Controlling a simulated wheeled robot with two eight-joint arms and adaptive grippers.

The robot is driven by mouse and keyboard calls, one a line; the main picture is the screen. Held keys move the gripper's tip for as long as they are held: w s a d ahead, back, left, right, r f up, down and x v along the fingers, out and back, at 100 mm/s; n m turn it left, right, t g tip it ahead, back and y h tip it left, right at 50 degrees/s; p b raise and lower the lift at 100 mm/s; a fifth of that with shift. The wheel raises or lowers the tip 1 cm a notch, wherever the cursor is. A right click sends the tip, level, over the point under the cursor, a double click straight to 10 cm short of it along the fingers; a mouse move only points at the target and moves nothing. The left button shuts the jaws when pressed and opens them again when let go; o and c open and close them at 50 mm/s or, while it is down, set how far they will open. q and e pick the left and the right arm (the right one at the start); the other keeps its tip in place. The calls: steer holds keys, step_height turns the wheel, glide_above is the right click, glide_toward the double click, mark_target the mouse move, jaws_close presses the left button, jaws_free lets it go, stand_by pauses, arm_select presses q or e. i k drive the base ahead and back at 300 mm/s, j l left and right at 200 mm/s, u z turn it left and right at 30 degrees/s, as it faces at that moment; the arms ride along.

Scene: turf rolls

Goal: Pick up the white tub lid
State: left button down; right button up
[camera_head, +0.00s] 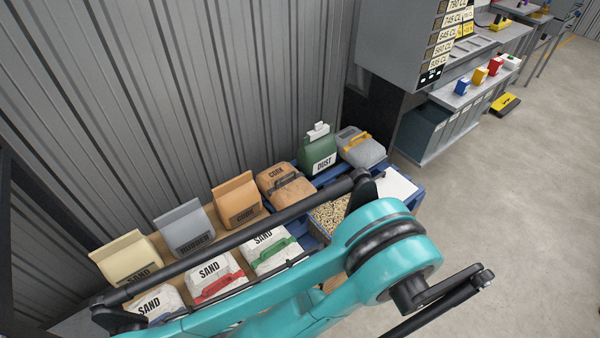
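A flat white piece (399,187) shows just behind my teal arm, at the right end of the row of bags. It could be the white tub lid, but the arm hides part of it and I cannot tell for sure. A blue tub or crate edge (416,198) shows beside it. My teal arm with dark rods crosses the foreground over this area. Neither gripper shows in this view, and no fingertips are visible near the white piece.
Several bags, such as a SAND bag (212,276) and a green DUST bag (318,153), stand along the corrugated wall (180,90). A bin of pale pellets (328,214) lies beside the white piece. A grey workbench (455,100) stands at back right.

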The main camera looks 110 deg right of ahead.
mark_target(389, 182)
steer(key=z, duration=4.55)
steer(key=k, duration=0.65)
steer(key=i+u, duration=0.1)
steer(key=u, duration=1.9)
steer(key=i+l+u, duration=0.1)
steer(key=l, duration=2.1)
steer(key=i+l+u, duration=0.1)
steer(key=l, duration=2.1)
